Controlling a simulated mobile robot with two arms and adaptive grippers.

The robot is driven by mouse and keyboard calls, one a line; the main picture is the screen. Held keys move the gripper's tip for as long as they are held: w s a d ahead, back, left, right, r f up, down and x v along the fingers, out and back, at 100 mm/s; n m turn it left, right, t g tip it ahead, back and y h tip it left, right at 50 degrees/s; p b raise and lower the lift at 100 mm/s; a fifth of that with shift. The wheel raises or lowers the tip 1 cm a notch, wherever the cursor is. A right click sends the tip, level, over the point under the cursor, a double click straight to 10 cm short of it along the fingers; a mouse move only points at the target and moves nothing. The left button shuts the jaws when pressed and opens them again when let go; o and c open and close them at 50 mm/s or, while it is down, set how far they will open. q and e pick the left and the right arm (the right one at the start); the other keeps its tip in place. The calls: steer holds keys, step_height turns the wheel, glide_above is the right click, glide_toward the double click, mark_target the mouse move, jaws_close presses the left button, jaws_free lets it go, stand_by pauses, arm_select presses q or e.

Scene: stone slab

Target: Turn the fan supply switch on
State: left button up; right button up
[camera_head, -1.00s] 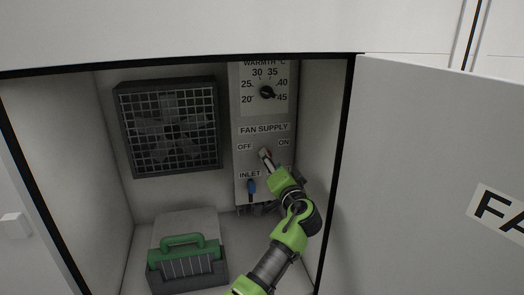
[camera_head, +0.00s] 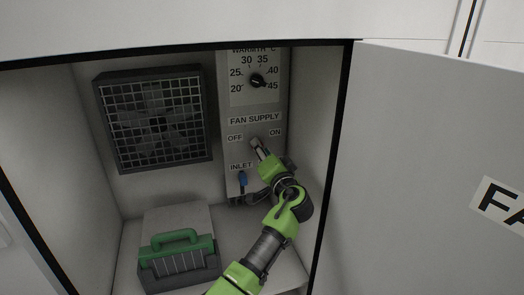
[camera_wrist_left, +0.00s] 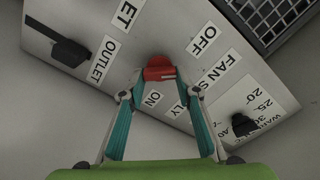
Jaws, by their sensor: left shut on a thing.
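The fan supply switch is a red knob (camera_wrist_left: 160,68) in the left wrist view, between the fingertips of my left gripper (camera_wrist_left: 160,93). The OFF label (camera_wrist_left: 203,40) and the ON label (camera_wrist_left: 152,98) flank it. The knob's base and exact angle are hard to make out. In the head view my left gripper (camera_head: 256,146) is shut on the switch, below the FAN SUPPLY label (camera_head: 254,119) on the grey control panel (camera_head: 265,107). It hides most of the switch there. My right gripper is not in view.
Above is a black warmth dial (camera_head: 257,81). Below is a blue inlet part (camera_head: 243,179). A caged fan (camera_head: 153,120) is at the left, and a box with a green handle (camera_head: 177,242) stands below it. The open door (camera_head: 430,150) is at the right.

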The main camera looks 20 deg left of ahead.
arm_select(q)
steer(key=shift+a+f+m+p, duration=0.1)
steer(key=shift+m+p, duration=1.4)
steer(key=shift+m, duration=2.45)
steer(key=shift+a+m+p, duration=0.1)
steer(key=shift+m+p, duration=1.4)
steer(key=shift+m, duration=2.45)
steer(key=o, duration=1.1)
steer(key=shift+w+f, duration=0.1)
steer(key=shift+f, duration=0.1)
